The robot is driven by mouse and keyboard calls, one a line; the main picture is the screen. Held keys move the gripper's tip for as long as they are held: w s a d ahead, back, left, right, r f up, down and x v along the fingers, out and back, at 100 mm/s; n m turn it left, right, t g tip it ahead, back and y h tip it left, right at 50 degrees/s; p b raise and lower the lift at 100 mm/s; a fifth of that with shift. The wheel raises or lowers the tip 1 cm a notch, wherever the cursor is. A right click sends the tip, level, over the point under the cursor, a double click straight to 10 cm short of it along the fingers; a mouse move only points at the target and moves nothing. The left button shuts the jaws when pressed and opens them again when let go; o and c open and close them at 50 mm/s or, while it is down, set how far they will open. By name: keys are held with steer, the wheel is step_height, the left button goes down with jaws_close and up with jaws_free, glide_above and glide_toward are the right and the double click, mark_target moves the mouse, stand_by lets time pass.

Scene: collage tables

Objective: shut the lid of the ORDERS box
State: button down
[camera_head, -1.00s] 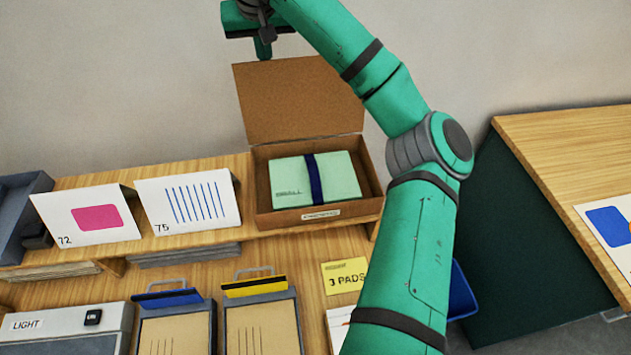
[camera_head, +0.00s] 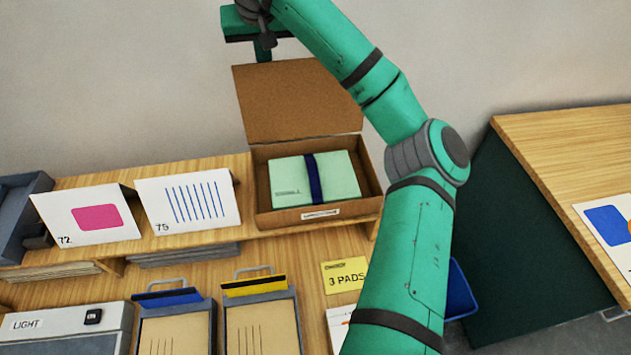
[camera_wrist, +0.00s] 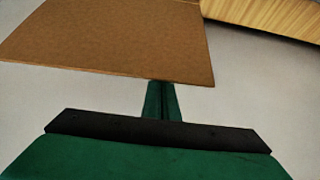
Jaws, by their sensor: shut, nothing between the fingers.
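The brown cardboard box (camera_head: 276,220) stands on the raised wooden shelf. A small label on its front is too small to read. Its lid (camera_head: 295,100) stands open, tilted up at the back edge, and also shows in the wrist view (camera_wrist: 110,40). A pale green pad bundle (camera_head: 336,172) with a dark blue band lies inside. My gripper (camera_head: 265,54) is shut and empty, behind and above the lid's top edge. In the wrist view its fingers (camera_wrist: 161,88) end at the lid's edge; I cannot tell whether they touch it.
Two white cards (camera_head: 88,215), numbered 72 and 75, stand left of the box. Clipboards (camera_head: 262,325) and a yellow "3 PADS" note (camera_head: 345,275) lie in front below. Another wooden table (camera_head: 570,150) is at right. Bare wall is behind the lid.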

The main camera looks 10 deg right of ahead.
steer(key=s+f, duration=0.1)
steer(key=s, duration=1)
steer(key=shift+s+d+f, duration=0.15)
steer(key=shift+d+f, duration=0.05)
steer(key=shift+f, duration=0.1)
stand_by(1.3)
steer(key=shift+a+r, duration=0.1)
steer(key=shift+a, duration=0.05)
steer(key=shift+r, duration=0.1)
step_height(320, 180, up, 8)
stand_by(1.1)
stand_by(0.5)
